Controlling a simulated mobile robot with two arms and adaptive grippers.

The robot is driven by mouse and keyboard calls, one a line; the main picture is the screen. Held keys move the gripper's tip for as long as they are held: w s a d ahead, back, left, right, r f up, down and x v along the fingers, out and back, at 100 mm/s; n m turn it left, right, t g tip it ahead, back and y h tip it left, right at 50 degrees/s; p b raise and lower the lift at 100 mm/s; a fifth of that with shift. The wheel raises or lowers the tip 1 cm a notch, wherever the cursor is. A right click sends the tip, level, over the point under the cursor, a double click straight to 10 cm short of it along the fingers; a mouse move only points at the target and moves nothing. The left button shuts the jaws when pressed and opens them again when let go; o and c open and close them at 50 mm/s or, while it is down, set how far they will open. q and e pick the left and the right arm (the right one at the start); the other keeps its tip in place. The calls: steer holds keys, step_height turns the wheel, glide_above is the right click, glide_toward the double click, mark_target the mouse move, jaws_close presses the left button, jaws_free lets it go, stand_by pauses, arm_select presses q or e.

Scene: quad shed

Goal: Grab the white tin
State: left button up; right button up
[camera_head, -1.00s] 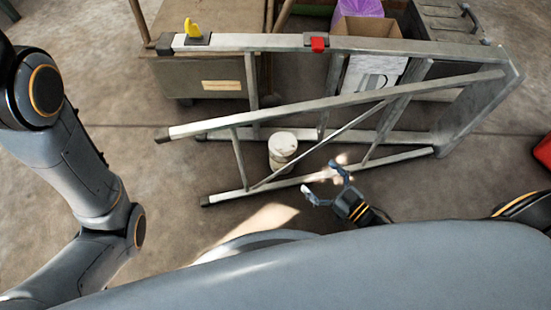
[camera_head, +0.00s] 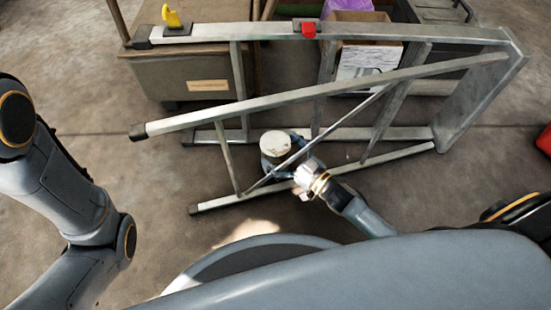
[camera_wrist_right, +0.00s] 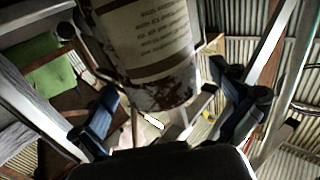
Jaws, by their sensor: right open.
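The white tin (camera_head: 275,140) stands upright on the floor among the bars of the lying stepladder. Its pale lid faces up in the head view, and its lower part is partly hidden. My right gripper (camera_head: 284,148) is open, with its fingers around the tin's sides. In the right wrist view the tin (camera_wrist_right: 148,45) fills the upper middle, with printed lines and dark stains. It lies between the two spread fingers of my right gripper (camera_wrist_right: 165,112). I cannot tell whether either finger touches it. My left gripper is not in view; only my left arm shows.
The metal stepladder (camera_head: 330,91) lies on its side around the tin, with a thin brace crossing close to my right gripper. A wooden cabinet (camera_head: 190,75) and a cardboard box (camera_head: 372,58) are behind it. A red object (camera_head: 544,140) is at the right edge. Floor at front left is clear.

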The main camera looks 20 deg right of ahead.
steer(key=shift+x, duration=0.9)
steer(key=shift+c, duration=0.4)
steer(key=c, duration=1.5)
steer(key=shift+c, duration=0.8)
